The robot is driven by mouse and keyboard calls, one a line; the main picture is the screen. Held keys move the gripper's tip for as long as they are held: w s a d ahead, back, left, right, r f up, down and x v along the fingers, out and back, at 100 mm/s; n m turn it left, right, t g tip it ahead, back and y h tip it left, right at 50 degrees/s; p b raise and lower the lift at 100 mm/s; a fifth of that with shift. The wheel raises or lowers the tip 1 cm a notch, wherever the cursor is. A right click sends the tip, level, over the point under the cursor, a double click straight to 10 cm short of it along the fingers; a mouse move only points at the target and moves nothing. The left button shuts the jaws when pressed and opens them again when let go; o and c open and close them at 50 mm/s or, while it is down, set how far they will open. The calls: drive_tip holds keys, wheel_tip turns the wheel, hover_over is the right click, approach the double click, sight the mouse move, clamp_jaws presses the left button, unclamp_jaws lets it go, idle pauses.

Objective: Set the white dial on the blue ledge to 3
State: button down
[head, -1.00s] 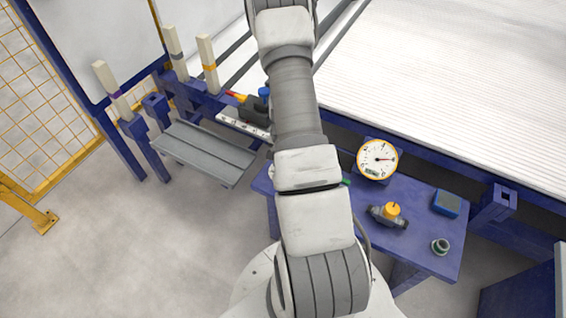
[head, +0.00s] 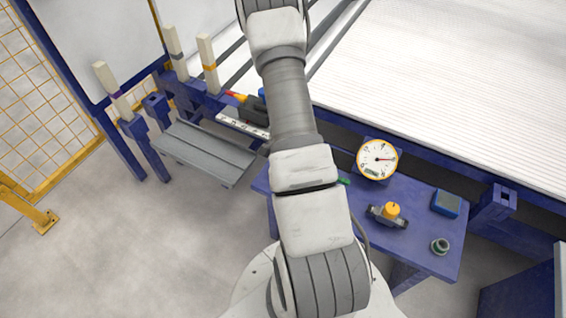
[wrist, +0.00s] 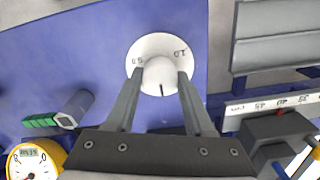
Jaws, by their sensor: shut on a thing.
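The white dial (wrist: 155,48) is a round disc with a raised knob, lying on the blue ledge (wrist: 60,50) in the wrist view. Printed figures show on its rim, one at the upper right and one at the left; they are small and tilted, so I cannot read the setting surely. A dark mark on the knob points toward the bottom of the picture. My gripper (wrist: 160,78) is shut on the knob, one finger on each side. In the head view my arm hides the dial and my gripper; the ledge (head: 415,250) shows to the right of the arm.
A round gauge (head: 377,159) stands at the ledge's back. A yellow-knobbed fitting (head: 390,213), a blue box (head: 446,204) and a green-rimmed ring (head: 440,246) lie on the ledge. A grey bench (head: 205,152) stands left, with tools (head: 250,103) behind it.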

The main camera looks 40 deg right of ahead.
drive_tip(key=shift+c, duration=1.4)
unclamp_jaws()
wheel_tip(320, 180, up, 18)
drive_tip(key=p, duration=0.5)
drive_tip(key=shift+f, duration=0.25)
